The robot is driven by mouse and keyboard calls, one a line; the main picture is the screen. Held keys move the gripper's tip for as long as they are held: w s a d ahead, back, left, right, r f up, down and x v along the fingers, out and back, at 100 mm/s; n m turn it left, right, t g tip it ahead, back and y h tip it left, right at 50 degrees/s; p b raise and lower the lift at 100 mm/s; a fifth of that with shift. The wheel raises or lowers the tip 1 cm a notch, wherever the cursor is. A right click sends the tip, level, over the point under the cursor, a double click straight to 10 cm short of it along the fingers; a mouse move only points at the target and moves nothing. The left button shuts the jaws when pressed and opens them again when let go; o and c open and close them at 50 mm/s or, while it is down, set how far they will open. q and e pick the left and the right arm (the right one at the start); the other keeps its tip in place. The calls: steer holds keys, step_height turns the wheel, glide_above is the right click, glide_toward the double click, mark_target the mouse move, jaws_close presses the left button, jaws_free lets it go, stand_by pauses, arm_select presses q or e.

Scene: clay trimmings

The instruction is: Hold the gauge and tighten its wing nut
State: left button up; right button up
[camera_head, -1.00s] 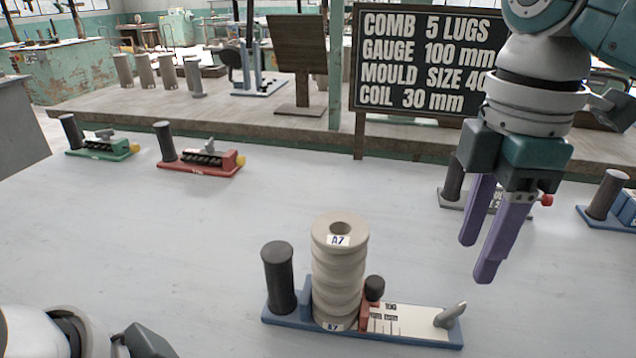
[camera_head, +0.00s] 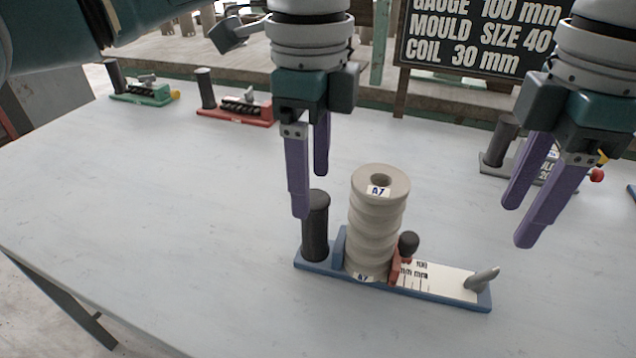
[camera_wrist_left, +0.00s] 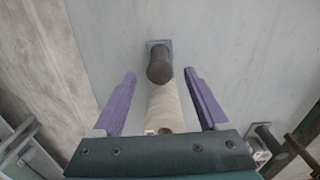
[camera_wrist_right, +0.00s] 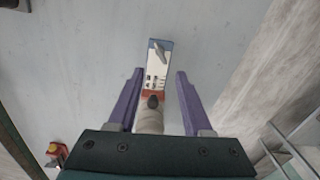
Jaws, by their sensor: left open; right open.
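The blue gauge (camera_head: 438,290) lies on the table. My left gripper (camera_head: 311,195) is open and empty above the handle; in the left wrist view the handle (camera_wrist_left: 160,66) shows between and beyond the fingers.
A green gauge (camera_head: 143,95) and a red gauge (camera_head: 236,112) stand at the back left. A grey gauge (camera_head: 498,160) is partly hidden behind my right gripper. A dark sign (camera_head: 480,38) stands at the back. The table's left and front are clear.

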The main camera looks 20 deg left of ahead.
mark_target(312, 231)
arm_select(q)
step_height(312, 231, down, 9)
steer(key=shift+f, duration=0.15)
stand_by(0.4)
steer(key=shift+c, duration=0.3)
jaws_close()
stand_by(0.3)
stand_by(0.5)
